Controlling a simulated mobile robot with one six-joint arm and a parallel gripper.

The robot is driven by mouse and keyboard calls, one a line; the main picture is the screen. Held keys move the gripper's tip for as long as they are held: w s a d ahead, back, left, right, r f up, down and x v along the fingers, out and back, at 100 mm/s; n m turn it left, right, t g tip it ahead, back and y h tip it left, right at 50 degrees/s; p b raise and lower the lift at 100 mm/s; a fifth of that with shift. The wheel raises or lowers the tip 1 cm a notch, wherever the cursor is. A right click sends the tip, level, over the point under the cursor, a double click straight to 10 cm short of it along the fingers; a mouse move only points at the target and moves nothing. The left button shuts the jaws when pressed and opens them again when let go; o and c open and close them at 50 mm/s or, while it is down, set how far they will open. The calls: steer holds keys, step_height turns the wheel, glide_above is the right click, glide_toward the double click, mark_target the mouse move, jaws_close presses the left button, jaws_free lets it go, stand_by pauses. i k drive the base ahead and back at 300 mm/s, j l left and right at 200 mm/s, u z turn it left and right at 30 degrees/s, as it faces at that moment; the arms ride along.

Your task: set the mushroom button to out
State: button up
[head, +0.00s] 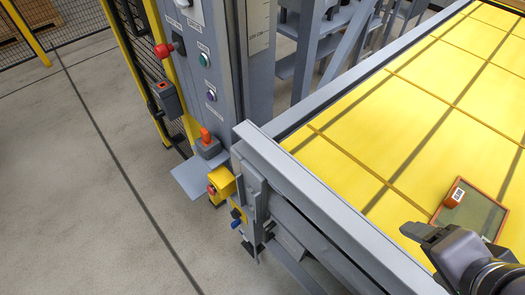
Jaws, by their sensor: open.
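A red mushroom button (212,190) sits on the left face of a small yellow box (222,182), low beside the corner of the grey frame. Whether the button is pressed in or out is too small to tell. My gripper (413,231) is at the lower right, over the yellow surface, pointing left. It is open, with nothing seen between its jaws. It is well apart from the yellow box, with the grey frame rail between them in the picture.
A grey rail (320,205) borders the yellow panel (400,130). A framed tile (472,209) lies near my gripper. The left floor is clear.

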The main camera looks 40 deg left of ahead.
mark_target(211, 191)
steer(key=u, duration=2.05)
